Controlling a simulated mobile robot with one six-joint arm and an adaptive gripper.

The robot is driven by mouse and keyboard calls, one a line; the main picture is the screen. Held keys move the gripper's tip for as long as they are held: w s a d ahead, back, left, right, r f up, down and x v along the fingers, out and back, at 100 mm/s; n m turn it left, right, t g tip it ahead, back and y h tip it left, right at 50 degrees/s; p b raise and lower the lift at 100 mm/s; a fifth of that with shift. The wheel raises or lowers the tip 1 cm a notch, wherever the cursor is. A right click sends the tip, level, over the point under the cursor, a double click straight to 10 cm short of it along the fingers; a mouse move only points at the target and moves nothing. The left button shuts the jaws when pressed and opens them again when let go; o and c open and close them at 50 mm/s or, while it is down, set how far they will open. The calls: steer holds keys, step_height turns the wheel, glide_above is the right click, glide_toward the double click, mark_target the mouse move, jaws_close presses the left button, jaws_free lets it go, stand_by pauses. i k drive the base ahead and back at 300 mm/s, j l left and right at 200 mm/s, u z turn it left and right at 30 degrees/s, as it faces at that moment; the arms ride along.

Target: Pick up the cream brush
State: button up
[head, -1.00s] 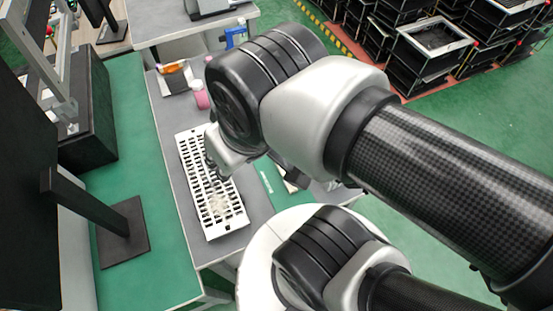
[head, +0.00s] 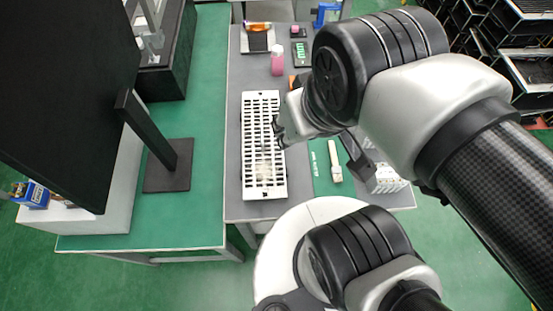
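The cream brush (head: 334,160) lies on a dark green mat (head: 319,165) on the grey table, right of the white slotted rack. Its narrow part points away from me and its wider end is nearer. My gripper (head: 279,132) is above the right side of the white rack (head: 249,165), left of and apart from the brush. Its dark fingers are small and partly hidden by the wrist, so their opening is unclear. Nothing is seen held in it.
A pink bottle (head: 278,63) and small items stand farther back. A green-topped table (head: 205,140) with a black monitor stand (head: 168,178) is on the left.

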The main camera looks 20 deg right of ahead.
mark_target(336, 171)
steer(key=j+z, duration=0.1)
steer(key=z, duration=0.75)
steer(key=k+j+z, duration=0.1)
steer(key=z, duration=0.8)
